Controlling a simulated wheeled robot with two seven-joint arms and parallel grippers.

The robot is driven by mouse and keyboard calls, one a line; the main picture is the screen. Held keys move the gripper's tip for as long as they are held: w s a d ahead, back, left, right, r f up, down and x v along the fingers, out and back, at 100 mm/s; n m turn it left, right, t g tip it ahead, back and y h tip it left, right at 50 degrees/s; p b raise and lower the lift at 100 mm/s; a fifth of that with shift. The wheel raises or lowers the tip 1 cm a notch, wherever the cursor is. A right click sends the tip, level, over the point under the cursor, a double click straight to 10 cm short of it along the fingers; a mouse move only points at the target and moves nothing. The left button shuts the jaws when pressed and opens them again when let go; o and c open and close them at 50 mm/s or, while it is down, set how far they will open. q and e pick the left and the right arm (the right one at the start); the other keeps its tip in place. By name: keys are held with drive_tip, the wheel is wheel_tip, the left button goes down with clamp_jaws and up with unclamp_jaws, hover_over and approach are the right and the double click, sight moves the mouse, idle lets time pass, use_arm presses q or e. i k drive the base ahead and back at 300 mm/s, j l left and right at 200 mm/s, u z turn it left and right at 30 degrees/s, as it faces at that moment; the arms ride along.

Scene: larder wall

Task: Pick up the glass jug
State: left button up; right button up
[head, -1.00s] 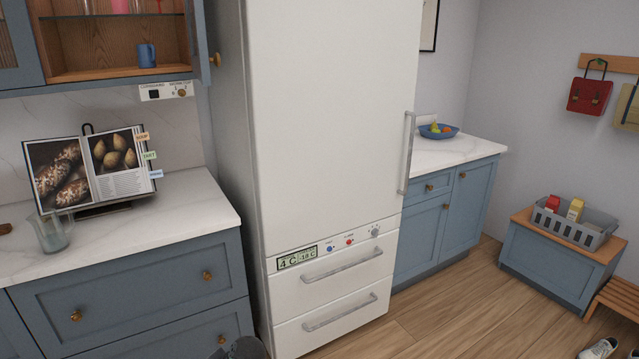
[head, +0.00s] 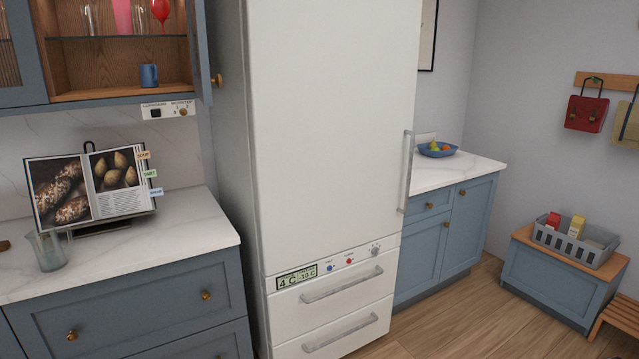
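The glass jug (head: 47,251) stands upright on the white marble counter (head: 170,236) at the left, in front of the open cookbook. It is clear, slightly greenish glass with a spout. Neither of my grippers is in the head view, so nothing is seen touching the jug.
An open cookbook (head: 88,186) on a stand is just behind the jug. A small brown thing (head: 4,246) lies at the left edge. The open wall cupboard with a blue mug (head: 149,76) hangs above. The tall white fridge (head: 330,130) bounds the counter on the right.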

sight(51, 257)
drive_tip(key=u, duration=0.3)
drive_tip(key=i+l+u, duration=0.15)
drive_tip(key=l+u, duration=0.2)
drive_tip(key=i+l+u, duration=0.1)
drive_tip(key=l+u, duration=0.25)
drive_tip(key=i+l+u, duration=0.1)
drive_tip(key=l+u, duration=0.4)
drive_tip(key=l, duration=1.4)
